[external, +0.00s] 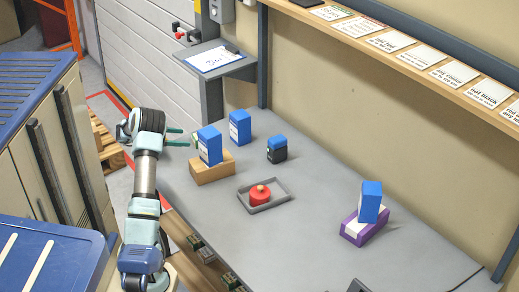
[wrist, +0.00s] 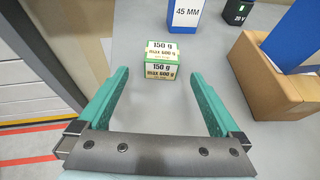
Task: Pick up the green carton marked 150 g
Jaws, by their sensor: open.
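The green carton (wrist: 161,70) has white labels reading "150 g" and "max 600 g". In the wrist view it stands on the grey bench, just ahead of and between my fingertips. My gripper (wrist: 158,75) is open, with one green finger on each side and a gap on both sides of the carton. Nothing is held. In the external view my gripper (external: 185,137) reaches over the left end of the bench; I cannot make out the carton there.
A brown box (external: 212,171) with a blue block (external: 209,145) stands close on the right. Behind are a blue block marked 45 MM (wrist: 187,14) and a blue-black battery (external: 277,151). A grey tray (external: 282,197) holds a red object. A purple box (external: 362,231) stands farther right.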

